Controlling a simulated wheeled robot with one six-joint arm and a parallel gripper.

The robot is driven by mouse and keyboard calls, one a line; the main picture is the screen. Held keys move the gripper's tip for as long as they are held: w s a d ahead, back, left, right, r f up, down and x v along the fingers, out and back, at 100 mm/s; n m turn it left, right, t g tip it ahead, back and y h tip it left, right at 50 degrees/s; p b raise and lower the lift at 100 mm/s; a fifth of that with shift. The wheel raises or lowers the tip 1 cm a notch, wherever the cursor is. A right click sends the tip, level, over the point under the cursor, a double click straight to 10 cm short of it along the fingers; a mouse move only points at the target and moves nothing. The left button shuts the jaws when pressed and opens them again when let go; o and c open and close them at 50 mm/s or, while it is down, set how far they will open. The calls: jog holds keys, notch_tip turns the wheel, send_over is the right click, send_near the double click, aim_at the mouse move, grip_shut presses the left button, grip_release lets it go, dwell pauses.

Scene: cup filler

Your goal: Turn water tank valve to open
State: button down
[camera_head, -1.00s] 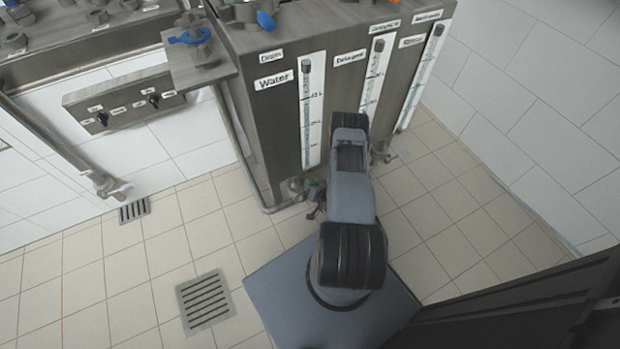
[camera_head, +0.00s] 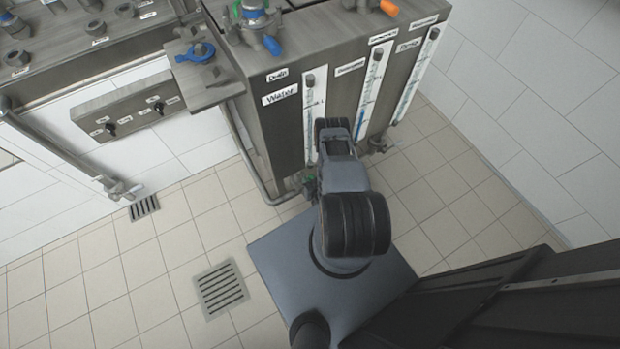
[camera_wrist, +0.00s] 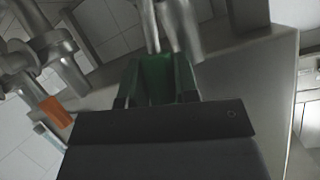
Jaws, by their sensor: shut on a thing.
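The steel water tank (camera_head: 262,127) carries a label reading "Water" and a level gauge (camera_head: 310,110). Its green-handled valve (camera_head: 309,186) sits low at the front of the tank, partly hidden by my arm in the head view. In the wrist view the green handle (camera_wrist: 158,78) stands between the two dark fingers of my gripper (camera_wrist: 155,95), which is shut on it. Metal pipework rises behind the handle. My gripper's fingers are hidden behind my arm in the head view. The valve's exact angle cannot be told.
An orange handle (camera_wrist: 57,111) on pipework shows left in the wrist view. Blue-handled valves (camera_head: 196,54) sit on top of the tank and a side shelf. Tanks with further gauges (camera_head: 372,88) stand to the right. A floor drain (camera_head: 221,288) lies on open tiles.

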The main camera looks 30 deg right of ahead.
jog(key=shift+a+f, duration=0.1)
jog(key=shift+a, duration=0.05)
jog(key=c, duration=1.1)
grip_release()
jog(key=shift+o, duration=1.2)
